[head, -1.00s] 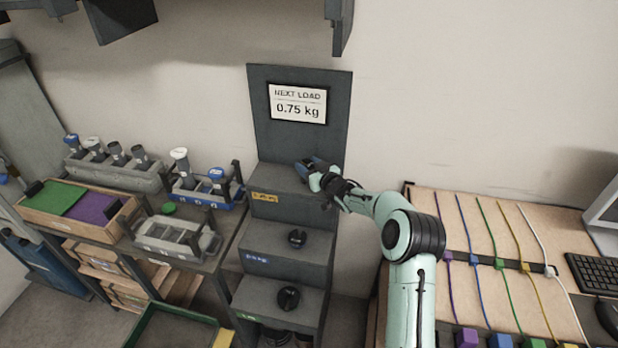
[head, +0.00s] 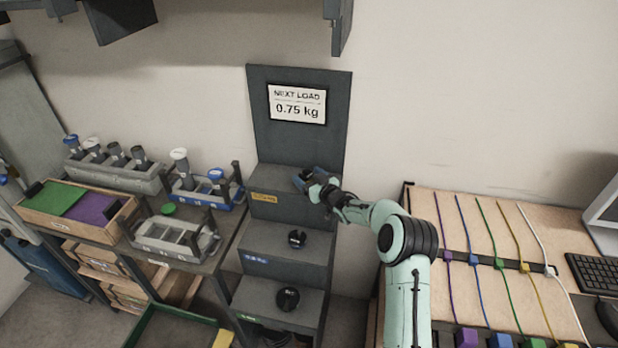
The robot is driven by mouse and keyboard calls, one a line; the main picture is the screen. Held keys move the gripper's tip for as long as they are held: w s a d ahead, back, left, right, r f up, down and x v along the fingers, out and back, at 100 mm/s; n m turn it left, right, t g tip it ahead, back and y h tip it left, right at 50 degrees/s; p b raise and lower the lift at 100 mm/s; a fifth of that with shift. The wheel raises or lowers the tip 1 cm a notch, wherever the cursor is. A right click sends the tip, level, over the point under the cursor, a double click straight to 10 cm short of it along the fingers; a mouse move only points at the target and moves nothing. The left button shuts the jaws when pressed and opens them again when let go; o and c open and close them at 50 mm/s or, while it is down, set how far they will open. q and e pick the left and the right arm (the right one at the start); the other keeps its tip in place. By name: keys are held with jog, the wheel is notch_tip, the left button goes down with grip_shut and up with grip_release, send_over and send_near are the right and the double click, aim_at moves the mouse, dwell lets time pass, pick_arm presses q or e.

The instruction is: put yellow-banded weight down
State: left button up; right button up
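My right gripper (head: 311,182) is low over the top step of a dark grey stepped stand (head: 270,180). That step carries a yellow label (head: 264,197) on its front. No yellow band can be made out. A dark shape shows at the fingertips, but I cannot tell whether it is a weight or the fingers. It is also unclear whether the fingers are open or shut. A black weight (head: 297,238) sits on the middle step, which has a blue label. Another black weight (head: 288,298) sits on the bottom step, which has a green label. My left gripper is not in view.
A sign (head: 297,104) on the stand's back panel reads "NEXT LOAD 0.75 kg". Left is a bench with a grey rack (head: 118,172), a blue rack (head: 205,195) and a wooden tray (head: 75,225). Right is a wooden board (head: 480,240) with coloured cords.

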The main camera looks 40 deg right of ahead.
aim_at(310, 178)
jog(key=shift+r, duration=0.35)
jog(key=b+v, duration=0.1)
jog(key=v, duration=0.1)
jog(key=f+v, duration=0.1)
jog(key=shift+s+r+b, duration=0.1)
jog(key=shift+s+b, duration=0.25)
jog(key=shift+s, duration=0.1)
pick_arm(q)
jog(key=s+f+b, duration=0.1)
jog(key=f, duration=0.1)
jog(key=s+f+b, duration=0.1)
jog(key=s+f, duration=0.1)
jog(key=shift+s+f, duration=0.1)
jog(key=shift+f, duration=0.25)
pick_arm(e)
jog(key=v, duration=0.8)
jog(key=shift+r, duration=0.25)
jog(key=shift+a+f, duration=0.1)
